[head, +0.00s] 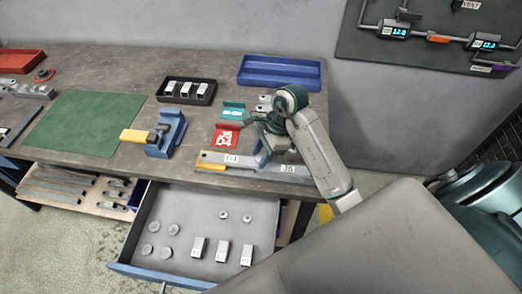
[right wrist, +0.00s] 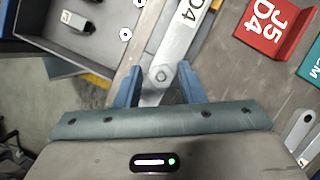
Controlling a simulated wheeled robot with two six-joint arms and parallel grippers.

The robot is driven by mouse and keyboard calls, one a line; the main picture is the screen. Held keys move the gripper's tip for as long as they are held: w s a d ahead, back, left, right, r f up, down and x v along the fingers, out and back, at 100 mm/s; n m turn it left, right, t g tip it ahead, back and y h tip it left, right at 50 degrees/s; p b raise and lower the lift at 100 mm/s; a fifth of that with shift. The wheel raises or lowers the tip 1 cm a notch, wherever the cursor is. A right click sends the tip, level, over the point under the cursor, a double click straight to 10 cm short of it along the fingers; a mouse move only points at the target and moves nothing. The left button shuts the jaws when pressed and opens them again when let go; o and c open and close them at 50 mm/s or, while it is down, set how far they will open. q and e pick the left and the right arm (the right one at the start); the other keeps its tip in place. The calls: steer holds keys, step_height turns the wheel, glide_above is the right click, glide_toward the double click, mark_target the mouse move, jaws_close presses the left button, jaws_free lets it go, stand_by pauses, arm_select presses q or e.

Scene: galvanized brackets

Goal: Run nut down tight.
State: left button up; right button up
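A flat grey metal bar (head: 268,167) with white labels, one reading D4, lies along the front edge of the bench. Its left end is yellow-orange. In the right wrist view the bar (right wrist: 178,48) shows a small round fastener or nut (right wrist: 162,75) near its end; I cannot tell how tight it sits. My right gripper (head: 262,143) is low over the bench at the bar. In the right wrist view its blue fingers (right wrist: 160,88) are apart, one on each side of the bar's end, with no clear contact. My left gripper is out of view.
A red J5 D4 stand (head: 227,136) and a teal stand (head: 233,111) stand behind the bar. A blue clamp (head: 167,137) is left. The open drawer (head: 185,262) below holds nuts, discs and brackets. A black tray (head: 210,99) and blue tray (head: 280,82) stand behind.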

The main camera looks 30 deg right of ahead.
jaws_close()
steer(key=m+t, duration=0.1)
steer(key=m, duration=0.1)
steer(key=shift+m, duration=0.3)
steer(key=m+t, duration=0.1)
steer(key=m, duration=0.1)
steer(key=shift+s+m+h, duration=0.1)
steer(key=shift+m+h, duration=0.2)
steer(key=shift+m, duration=0.1)
steer(key=m, duration=0.2)
steer(key=m+t+h, duration=0.1)
steer(key=m, duration=0.1)
steer(key=shift+a+r+m, duration=0.1)
steer(key=shift+a+m, duration=0.05)
steer(key=shift+m, duration=0.25)
steer(key=shift+f+m+t+h+b, duration=0.35)
steer(key=shift+m+b, duration=0.25)
steer(key=shift+b, duration=0.4)
steer(key=shift+r, duration=0.1)
steer(key=shift+r+m, duration=0.2)
steer(key=shift+m, duration=0.1)
